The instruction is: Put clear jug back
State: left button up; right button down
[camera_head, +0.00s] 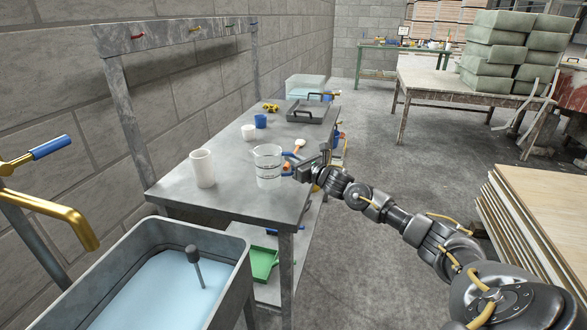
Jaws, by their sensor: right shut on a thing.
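The clear jug (268,168) stands upright at the near right part of the grey metal bench, with dark bands around it and a blue handle on its right side. My right gripper (297,174) comes in from the right at the height of the handle and is shut on the jug by that handle. The fingertips are small in this view and partly merge with the handle. The jug's base looks to be at the bench top; I cannot tell whether it touches. My left gripper is not in view.
The bench (225,193) also holds a white cylinder (203,168), a white cup (248,132), a blue cup (261,121) and a grey tray (308,114). A basin of bluish liquid (160,290) stands in front. Stacked boards (530,220) are at right.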

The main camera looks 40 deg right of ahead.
jog(key=shift+w+d+f+p, duration=0.1)
jog(key=shift+f+p, duration=0.1)
jog(key=shift+f, duration=0.7)
jog(key=shift+w+f+p, duration=0.1)
jog(key=shift+f+p, duration=0.05)
jog(key=shift+f, duration=0.75)
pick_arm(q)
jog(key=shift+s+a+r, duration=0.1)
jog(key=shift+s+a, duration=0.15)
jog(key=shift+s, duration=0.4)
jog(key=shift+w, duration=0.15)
pick_arm(e)
jog(key=shift+f, duration=0.1)
jog(key=c, duration=1.5)
grip_release()
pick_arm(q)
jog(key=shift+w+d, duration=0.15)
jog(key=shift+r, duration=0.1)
